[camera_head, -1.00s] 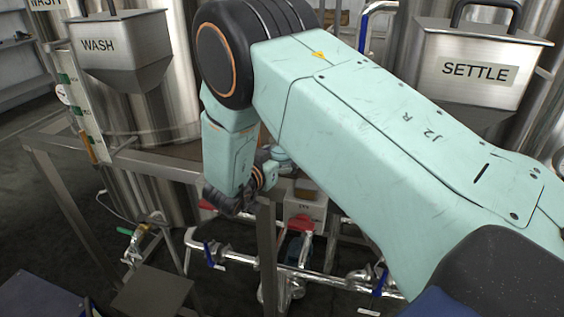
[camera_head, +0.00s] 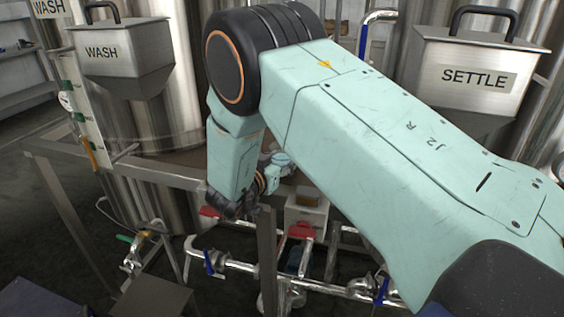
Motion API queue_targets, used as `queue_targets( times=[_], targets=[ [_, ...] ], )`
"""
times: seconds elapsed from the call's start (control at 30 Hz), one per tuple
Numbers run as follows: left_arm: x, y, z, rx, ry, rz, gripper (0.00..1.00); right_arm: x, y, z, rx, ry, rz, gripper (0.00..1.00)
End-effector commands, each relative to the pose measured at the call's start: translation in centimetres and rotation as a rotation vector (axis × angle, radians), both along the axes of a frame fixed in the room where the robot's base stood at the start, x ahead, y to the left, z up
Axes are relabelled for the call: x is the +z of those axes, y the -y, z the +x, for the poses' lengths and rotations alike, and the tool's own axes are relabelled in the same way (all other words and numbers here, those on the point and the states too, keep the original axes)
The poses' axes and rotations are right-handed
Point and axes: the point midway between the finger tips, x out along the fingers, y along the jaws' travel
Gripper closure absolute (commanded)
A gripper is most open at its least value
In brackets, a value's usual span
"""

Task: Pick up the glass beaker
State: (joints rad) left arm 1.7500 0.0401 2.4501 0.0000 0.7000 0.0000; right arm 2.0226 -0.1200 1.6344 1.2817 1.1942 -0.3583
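I cannot make out a glass beaker in the view. My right arm comes in from the right and fills much of the middle. Its wrist end (camera_head: 255,188) hangs down above a metal frame, left of centre. The arm's own links hide most of what lies behind it. The gripper's fingers cannot be made out, so I cannot tell whether they are open or shut or hold anything. My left gripper is not in view.
A WASH hopper (camera_head: 120,62) on a steel tank is at left, a SETTLE hopper (camera_head: 474,82) at right. A metal frame post (camera_head: 267,262) stands below my wrist. Pipes with red-handled valves (camera_head: 301,230) and blue-handled valves (camera_head: 209,262) run low in front.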

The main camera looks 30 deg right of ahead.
Motion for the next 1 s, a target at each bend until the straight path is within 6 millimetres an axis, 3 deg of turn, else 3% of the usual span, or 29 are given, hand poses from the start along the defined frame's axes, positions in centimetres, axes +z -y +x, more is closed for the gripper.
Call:
queue_targets(
  times=[0.17,0.63,0.87,1.0],
  targets=[
    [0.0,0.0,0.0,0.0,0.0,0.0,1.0,-0.3,0.0,-0.1,0.0,-0.005,0.005,0.85],
    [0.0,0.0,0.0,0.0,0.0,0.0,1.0,0.6,0.0,-0.1,0.0,-0.004,0.005,0.86],
    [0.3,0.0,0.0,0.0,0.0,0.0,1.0,4.7,0.0,0.0,0.0,0.003,0.004,0.86],
    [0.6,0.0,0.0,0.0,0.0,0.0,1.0,8.8,0.0,0.0,0.0,0.005,0.003,0.86]
  ],
)
